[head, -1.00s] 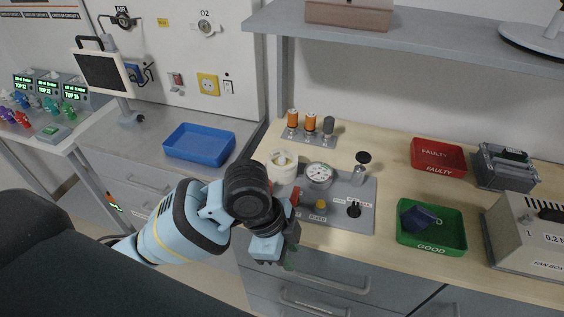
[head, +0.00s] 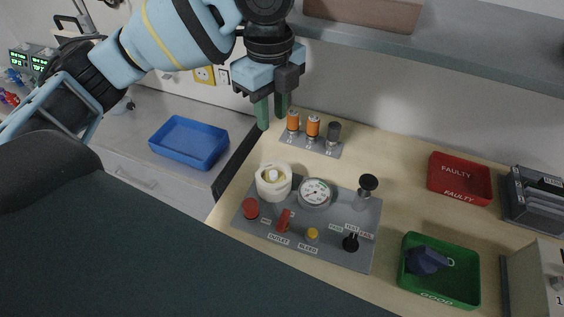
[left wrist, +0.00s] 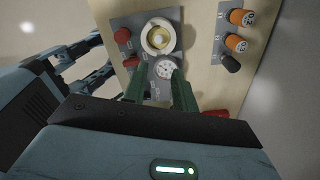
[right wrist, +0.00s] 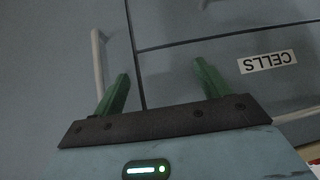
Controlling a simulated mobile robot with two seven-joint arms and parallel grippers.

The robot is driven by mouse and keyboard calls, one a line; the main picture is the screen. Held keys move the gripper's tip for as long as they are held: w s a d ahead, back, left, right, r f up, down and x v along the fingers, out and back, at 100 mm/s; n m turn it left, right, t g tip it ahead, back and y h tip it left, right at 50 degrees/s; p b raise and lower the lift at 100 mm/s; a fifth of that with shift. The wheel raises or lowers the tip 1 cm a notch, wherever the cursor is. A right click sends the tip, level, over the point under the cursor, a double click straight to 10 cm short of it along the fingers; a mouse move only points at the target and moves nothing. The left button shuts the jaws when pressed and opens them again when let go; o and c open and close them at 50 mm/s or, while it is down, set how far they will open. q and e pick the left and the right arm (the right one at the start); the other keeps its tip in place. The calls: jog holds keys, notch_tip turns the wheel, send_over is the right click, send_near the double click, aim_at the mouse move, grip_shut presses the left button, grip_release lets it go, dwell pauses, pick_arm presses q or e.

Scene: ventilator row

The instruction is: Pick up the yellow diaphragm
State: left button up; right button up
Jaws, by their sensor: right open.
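The yellow diaphragm (head: 273,178) appears as a yellowish disc inside a round white housing on the grey test panel (head: 346,259). In the left wrist view the yellow disc (left wrist: 160,36) shows inside the white ring, beyond my fingertips. My left gripper (head: 271,112) is open and empty, raised above the bench on the far side of the housing, near the orange cells. It also shows in the left wrist view (left wrist: 157,88). My right gripper (right wrist: 162,80) is open and empty in front of grey drawer fronts, one labelled CELLS; it is not in the head view.
The panel carries a gauge (head: 315,192), a red knob (head: 251,208), a yellow button (head: 312,234) and a black plunger (head: 368,183). Small cells (head: 313,126) stand behind it. A shelf (head: 440,58) overhangs the back. A green tray (head: 441,293) and red tray (head: 459,182) sit right.

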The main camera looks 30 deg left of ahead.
pick_arm(q)
jog(key=b, duration=0.2)
send_near(273, 173)
notch_tip(273, 173, down, 8)
jog(key=shift+f, duration=0.3)
pick_arm(e)
jog(key=shift+s+a+f+g, duration=0.1)
jog(key=shift+s+f+g, duration=0.2)
jog(key=shift+s+f, duration=0.75)
jog(key=shift+w, duration=0.15)
pick_arm(q)
jog(key=shift+c, duration=0.5)
grip_shut()
